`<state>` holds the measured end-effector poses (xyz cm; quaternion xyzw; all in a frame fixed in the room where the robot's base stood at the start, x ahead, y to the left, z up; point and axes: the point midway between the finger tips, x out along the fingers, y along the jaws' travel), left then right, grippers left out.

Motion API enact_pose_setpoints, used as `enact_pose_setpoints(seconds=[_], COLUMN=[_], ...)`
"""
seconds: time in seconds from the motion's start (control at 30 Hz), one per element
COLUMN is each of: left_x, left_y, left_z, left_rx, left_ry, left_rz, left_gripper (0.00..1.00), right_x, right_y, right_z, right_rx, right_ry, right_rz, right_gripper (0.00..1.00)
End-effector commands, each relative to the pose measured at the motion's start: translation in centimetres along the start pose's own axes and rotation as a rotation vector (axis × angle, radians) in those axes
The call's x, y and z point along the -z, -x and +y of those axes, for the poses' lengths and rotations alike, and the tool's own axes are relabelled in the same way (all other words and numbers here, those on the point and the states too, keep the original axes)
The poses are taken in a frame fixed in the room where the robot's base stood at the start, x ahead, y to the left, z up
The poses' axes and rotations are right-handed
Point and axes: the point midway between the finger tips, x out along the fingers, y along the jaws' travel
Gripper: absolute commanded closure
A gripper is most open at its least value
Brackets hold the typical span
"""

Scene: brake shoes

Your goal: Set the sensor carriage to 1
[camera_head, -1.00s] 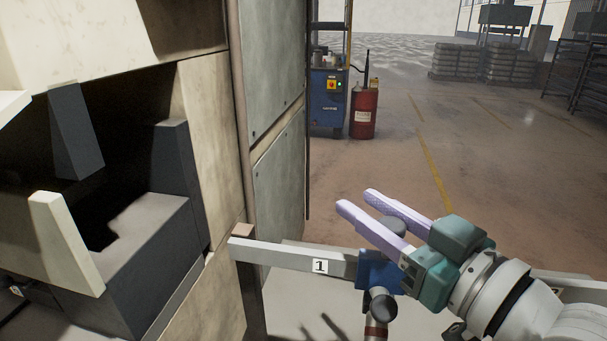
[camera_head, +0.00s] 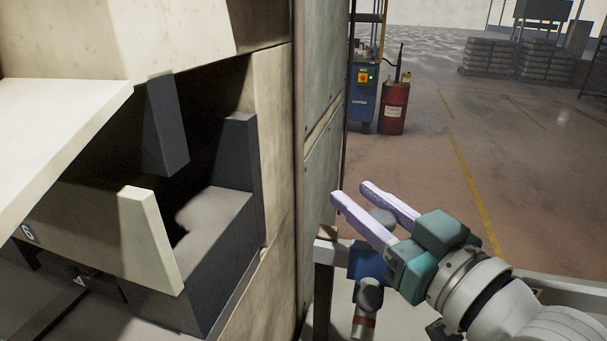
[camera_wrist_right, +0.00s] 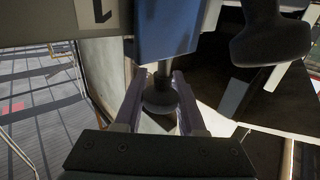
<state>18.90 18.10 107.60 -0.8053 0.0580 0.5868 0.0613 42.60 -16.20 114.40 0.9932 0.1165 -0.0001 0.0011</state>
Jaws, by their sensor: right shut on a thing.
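The sensor carriage is a blue block (camera_head: 366,262) riding on a grey rail (camera_head: 332,246), near the rail's end post. My right gripper (camera_head: 376,208) is shut on the dark round knob of the carriage. The knob shows between the two lilac fingers in the right wrist view (camera_wrist_right: 160,98), with the blue block (camera_wrist_right: 168,30) above it. A white label (camera_wrist_right: 103,10) with a dark mark like a 1, cut by the frame edge, is on the rail just left of the block there. In the head view, that stretch of rail is hidden behind my gripper. My left gripper is out of view.
A large machine housing (camera_head: 275,150) with a dark opening and grey blocks stands at the left, close to the rail end. A blue cabinet (camera_head: 362,98) and a red drum (camera_head: 394,108) stand behind. The floor (camera_head: 450,170) beyond the rail is open.

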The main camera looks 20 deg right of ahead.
Motion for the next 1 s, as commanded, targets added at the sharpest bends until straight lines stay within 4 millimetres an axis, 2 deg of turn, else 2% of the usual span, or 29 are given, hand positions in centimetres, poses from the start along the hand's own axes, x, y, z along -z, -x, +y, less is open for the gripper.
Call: enact_pose_setpoints(seconds=[0.03, 0.07, 0.3, 0.53, 0.67, 1.0], left_x=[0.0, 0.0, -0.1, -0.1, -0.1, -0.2], left_y=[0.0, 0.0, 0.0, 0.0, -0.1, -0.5], left_z=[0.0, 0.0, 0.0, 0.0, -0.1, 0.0], left_rx=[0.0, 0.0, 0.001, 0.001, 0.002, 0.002], left_ry=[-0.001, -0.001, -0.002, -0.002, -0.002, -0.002], left_rz=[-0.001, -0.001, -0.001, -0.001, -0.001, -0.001], left_gripper=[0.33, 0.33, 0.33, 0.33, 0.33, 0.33], right_x=[0.0, 0.0, 0.0, -0.1, -0.1, -0.2], right_y=[-0.1, -0.1, 0.0, 0.0, 0.8, 7.0], right_z=[-0.3, -0.3, -0.2, -0.1, -0.1, -0.1], right_rx=[0.005, 0.006, 0.004, 0.003, 0.002, 0.003], right_ry=[-0.001, -0.001, -0.001, -0.001, 0.0, -0.001], right_rz=[-0.002, -0.002, -0.002, -0.002, -0.003, -0.006], right_gripper=[1.0, 0.58, 0.31, 0.31, 0.31, 0.31])
